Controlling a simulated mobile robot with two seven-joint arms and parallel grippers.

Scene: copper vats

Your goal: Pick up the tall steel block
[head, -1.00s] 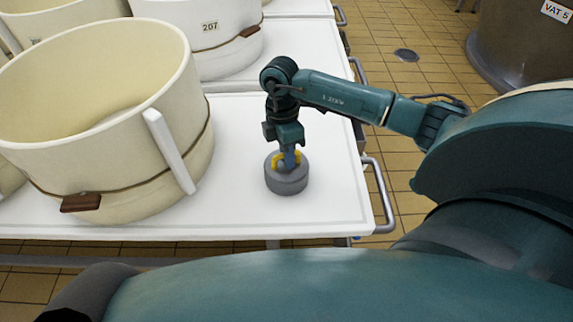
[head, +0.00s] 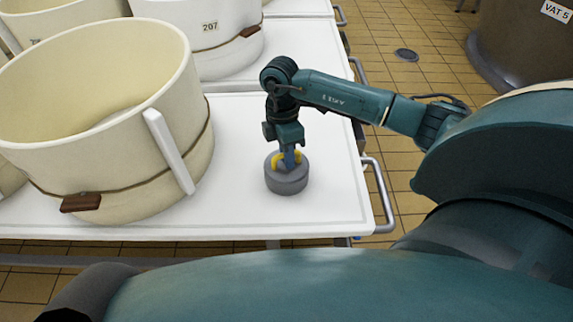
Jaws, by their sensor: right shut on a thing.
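The steel block (head: 286,182) is a grey, round block near the right end of the white table. It looks upright, and I see no clear gap between it and the table. My right gripper (head: 287,160) points straight down at the block's top, with yellow at its fingertips. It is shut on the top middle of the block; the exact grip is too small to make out. My left gripper is not in view.
A large cream tub (head: 105,120) with a white upright slat stands left of the block. Another tub marked 207 (head: 210,45) stands behind. The white table (head: 335,205) is bare around the block, with a metal rail (head: 380,195) at its right end.

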